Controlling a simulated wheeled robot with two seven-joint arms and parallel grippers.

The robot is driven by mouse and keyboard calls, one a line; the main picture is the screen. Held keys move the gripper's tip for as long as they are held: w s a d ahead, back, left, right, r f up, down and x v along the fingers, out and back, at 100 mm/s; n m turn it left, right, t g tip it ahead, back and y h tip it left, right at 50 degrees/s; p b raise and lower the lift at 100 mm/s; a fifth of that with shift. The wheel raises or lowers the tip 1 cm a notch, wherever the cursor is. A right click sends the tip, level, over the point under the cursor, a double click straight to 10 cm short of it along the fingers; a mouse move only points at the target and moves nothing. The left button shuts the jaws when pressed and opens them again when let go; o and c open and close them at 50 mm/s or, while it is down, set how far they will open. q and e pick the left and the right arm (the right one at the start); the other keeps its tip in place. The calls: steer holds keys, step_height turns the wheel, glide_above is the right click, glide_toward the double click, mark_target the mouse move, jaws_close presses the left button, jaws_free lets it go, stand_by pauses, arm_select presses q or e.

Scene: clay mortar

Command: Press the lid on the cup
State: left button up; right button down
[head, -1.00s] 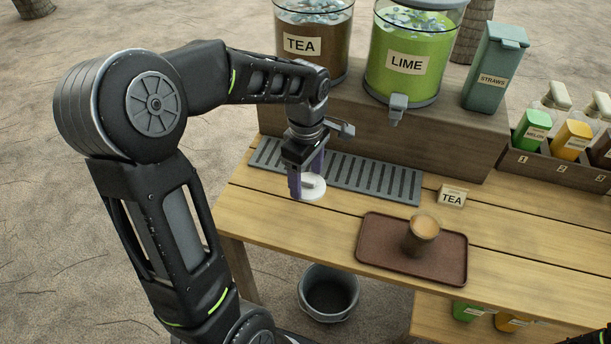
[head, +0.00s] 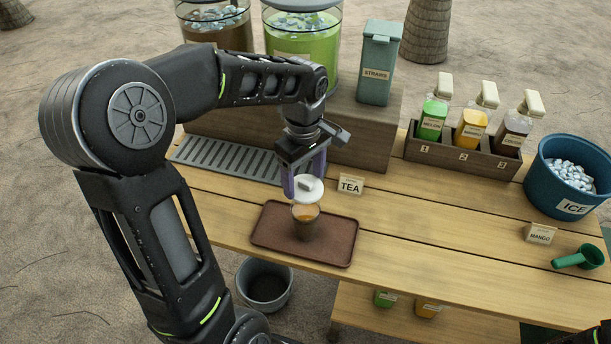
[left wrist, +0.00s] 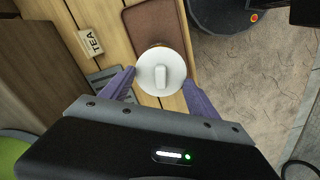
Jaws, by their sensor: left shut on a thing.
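My left gripper (head: 304,178) points down and is shut on a round white lid (head: 309,190) with a raised bar on top. The brown cup (head: 305,228) stands upright on a brown tray (head: 338,243); its orange-brown top shows just below the lid. The lid appears above the cup's far side, apart from a full seat on the rim; the exact gap is hard to tell. In the left wrist view the lid (left wrist: 161,72) sits between the purple fingers (left wrist: 160,93) and hides nearly all the cup. My right gripper is out of view.
A TEA sign (head: 350,185) stands right of the gripper, near the drip grate (head: 222,158). The drink dispensers and straw box (head: 379,65) stand behind on a wooden riser. A grey bin (head: 264,285) is below the table's front edge. The tray's right part is clear.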

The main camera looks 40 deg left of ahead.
mark_target(304, 191)
arm_select(q)
steer(key=shift+f+b, duration=1.7)
steer(key=shift+f, duration=0.65)
steer(key=shift+f+b, duration=0.7)
steer(key=shift+f, duration=0.15)
steer(key=shift+f+b, duration=0.15)
steer(key=shift+b, duration=0.15)
stand_by(0.4)
steer(key=o, duration=1.4)
steer(key=shift+c, duration=0.2)
steer(key=shift+o, duration=0.6)
